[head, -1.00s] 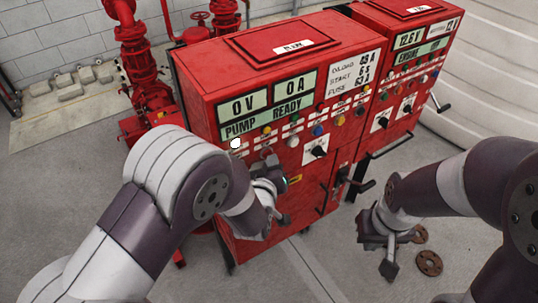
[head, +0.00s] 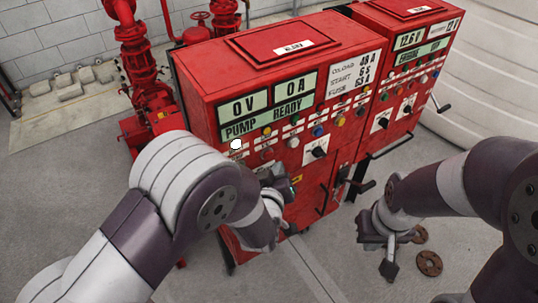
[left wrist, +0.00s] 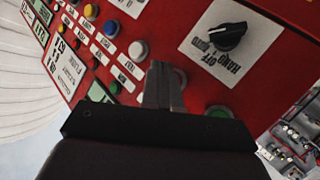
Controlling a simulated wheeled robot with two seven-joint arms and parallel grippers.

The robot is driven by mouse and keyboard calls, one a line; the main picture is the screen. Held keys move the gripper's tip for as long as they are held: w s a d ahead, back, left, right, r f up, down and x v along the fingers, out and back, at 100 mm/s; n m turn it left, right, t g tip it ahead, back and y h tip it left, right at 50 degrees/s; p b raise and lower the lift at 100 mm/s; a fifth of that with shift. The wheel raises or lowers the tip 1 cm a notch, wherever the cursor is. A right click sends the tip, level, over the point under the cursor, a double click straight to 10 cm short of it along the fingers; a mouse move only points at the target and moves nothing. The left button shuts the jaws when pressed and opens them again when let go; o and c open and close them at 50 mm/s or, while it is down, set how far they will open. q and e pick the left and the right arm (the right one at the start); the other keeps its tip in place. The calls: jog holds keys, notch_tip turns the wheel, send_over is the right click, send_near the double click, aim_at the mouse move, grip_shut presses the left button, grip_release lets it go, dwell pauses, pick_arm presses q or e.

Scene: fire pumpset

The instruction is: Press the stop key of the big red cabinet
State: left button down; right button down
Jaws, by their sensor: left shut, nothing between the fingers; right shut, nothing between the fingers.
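The big red cabinet (head: 205,75) stands at the centre of the head view, its front reading "PUMP READY". My left gripper (head: 279,181) is shut and empty in front of the lower part of its key panel. In the left wrist view its shut fingers (left wrist: 161,83) point at the panel. A key (left wrist: 180,76) shows partly behind the fingers; I cannot read its label, and contact cannot be told. A green key (left wrist: 218,111) is right of it. The stop key cannot be identified for sure. My right gripper (head: 389,262) is shut and empty, low at the right.
A white key (left wrist: 138,50) and a black rotary switch (left wrist: 228,36) sit near the left fingers. A second red cabinet (head: 410,70) adjoins at the right, with handles jutting out. Rusty flanges (head: 428,263) lie on the floor. Red pipework (head: 140,60) stands behind at the left.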

pick_arm(q)
jog(key=s+d, duration=0.2)
jog(key=s, duration=0.1)
jog(key=shift+s+d, duration=0.2)
jog(key=shift+d, duration=0.05)
jog(key=shift+f, duration=0.1)
dwell(0.6)
jog(key=s+f+m+g+h, duration=0.1)
jog(key=s+f+m+g, duration=0.4)
jog(key=s+f+g, duration=0.3)
jog(key=s+a+r+g+y+b, duration=0.1)
jog(key=s+a+g+b, duration=0.1)
jog(key=a, duration=0.7)
jog(key=s+a+r+g+y+b, duration=0.1)
jog(key=s+a+r+g+b, duration=0.1)
jog(key=a, duration=0.7)
jog(key=shift+s+a+n+g+y+b, duration=0.4)
jog(key=shift+s+g+b, duration=0.1)
jog(key=shift+s, duration=0.15)
